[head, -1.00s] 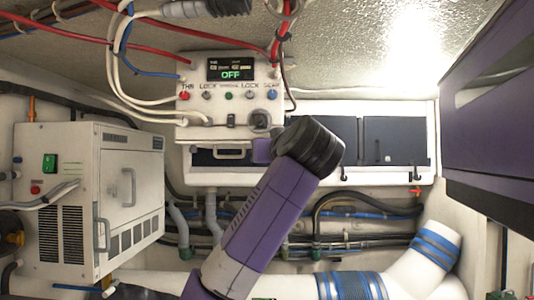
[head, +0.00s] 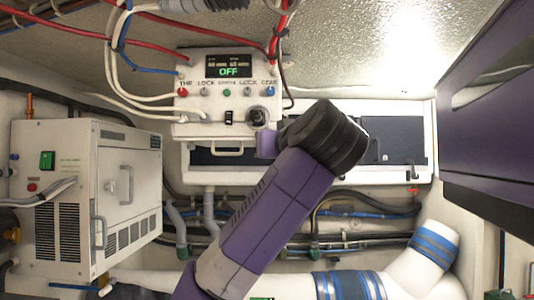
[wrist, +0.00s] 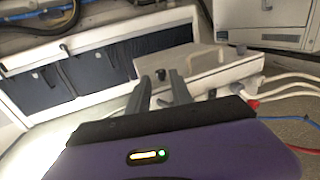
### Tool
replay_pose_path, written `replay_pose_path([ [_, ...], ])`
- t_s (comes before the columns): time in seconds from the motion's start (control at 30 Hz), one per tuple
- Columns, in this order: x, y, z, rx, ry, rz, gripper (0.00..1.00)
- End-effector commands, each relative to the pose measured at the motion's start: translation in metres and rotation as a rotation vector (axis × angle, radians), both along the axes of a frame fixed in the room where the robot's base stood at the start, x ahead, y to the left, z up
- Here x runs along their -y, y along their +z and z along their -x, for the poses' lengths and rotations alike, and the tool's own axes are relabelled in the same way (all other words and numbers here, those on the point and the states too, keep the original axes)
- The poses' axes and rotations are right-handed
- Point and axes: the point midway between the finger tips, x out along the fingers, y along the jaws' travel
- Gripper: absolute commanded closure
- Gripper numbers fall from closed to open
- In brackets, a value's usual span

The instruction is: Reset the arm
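My purple arm rises from the bottom of the head view to a black joint in front of the white storage panel; this joint hides part of the panel. In the wrist view my gripper (wrist: 162,92) shows as two dark fingers with a gap between them, and I see nothing held there. The fingers point toward the white control box, which lies close beyond them in the wrist view (wrist: 215,75). In the head view the control box (head: 185,130) has a display reading OFF, with a row of coloured switches and a knob below it. My fingertips are hidden in the head view.
A white cabinet unit (head: 85,150) with vents and handles stands at left. Red, white and blue cables (head: 120,50) hang around the control box. A white duct with blue bands (head: 435,245) lies at lower right. A large purple shape fills the upper right.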

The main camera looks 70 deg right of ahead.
Motion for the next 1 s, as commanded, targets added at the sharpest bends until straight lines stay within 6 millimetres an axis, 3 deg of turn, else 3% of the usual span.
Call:
replay_pose_path([
  [0.2, -0.015, 0.0, 0.012, 0.0, 0.0, 0.001, 0.73],
  [0.77, -0.016, 0.0, 0.013, -0.001, 0.0, 0.001, 0.73],
  [1.0, -0.016, -0.015, -0.001, -0.03, -0.009, 0.023, 0.73],
])
